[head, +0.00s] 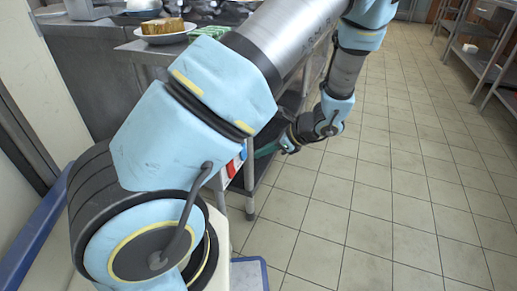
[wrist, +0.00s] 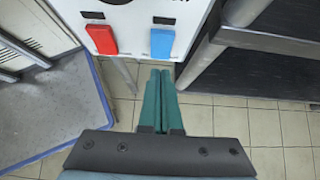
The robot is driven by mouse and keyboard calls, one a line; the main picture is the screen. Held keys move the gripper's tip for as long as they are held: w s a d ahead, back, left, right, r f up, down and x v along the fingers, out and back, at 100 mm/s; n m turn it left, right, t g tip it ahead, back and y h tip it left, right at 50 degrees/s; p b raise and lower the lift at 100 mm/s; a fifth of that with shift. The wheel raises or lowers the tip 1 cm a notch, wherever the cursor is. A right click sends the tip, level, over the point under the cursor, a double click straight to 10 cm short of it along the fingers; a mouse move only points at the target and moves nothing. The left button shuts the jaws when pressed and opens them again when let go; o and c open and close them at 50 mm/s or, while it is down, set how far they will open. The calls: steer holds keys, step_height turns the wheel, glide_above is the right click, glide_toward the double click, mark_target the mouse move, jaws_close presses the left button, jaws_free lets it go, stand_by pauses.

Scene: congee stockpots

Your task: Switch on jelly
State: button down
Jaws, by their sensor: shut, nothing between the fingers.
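A white panel (wrist: 130,30) shows at the top of the wrist view. It carries a red switch (wrist: 101,39) on the left and a blue switch (wrist: 162,43) on the right. A small dark label sits above each, too small to read, so I cannot tell which is jelly. My gripper (wrist: 160,72) is shut and empty, its green fingers together, tips just below the blue switch in the picture. I cannot tell whether they touch it. In the head view my gripper (head: 264,151) is low beside the panel (head: 235,165), which my arm partly hides.
A dark metal shelf unit (wrist: 255,75) stands close right of the panel. A grey blue-edged platform (wrist: 45,95) is at left. In the head view, a plate with bread (head: 164,27) sits on the counter at upper left. Tiled floor (head: 400,180) is open at right.

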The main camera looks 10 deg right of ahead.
steer(key=p+v, duration=0.2)
steer(key=v, duration=0.8)
steer(key=shift+d+r, duration=0.25)
steer(key=shift+s+f, duration=0.1)
steer(key=shift+s, duration=0.05)
steer(key=f+b, duration=0.1)
steer(key=b, duration=0.1)
steer(key=d+f+y+b, duration=0.1)
steer(key=b, duration=0.1)
steer(key=s+f+b, duration=0.1)
steer(key=b, duration=0.1)
steer(key=shift+d+f+t+y+b, duration=0.15)
steer(key=shift+d+t+y+b, duration=0.15)
steer(key=shift+t+b, duration=0.1)
steer(key=shift+a, duration=0.1)
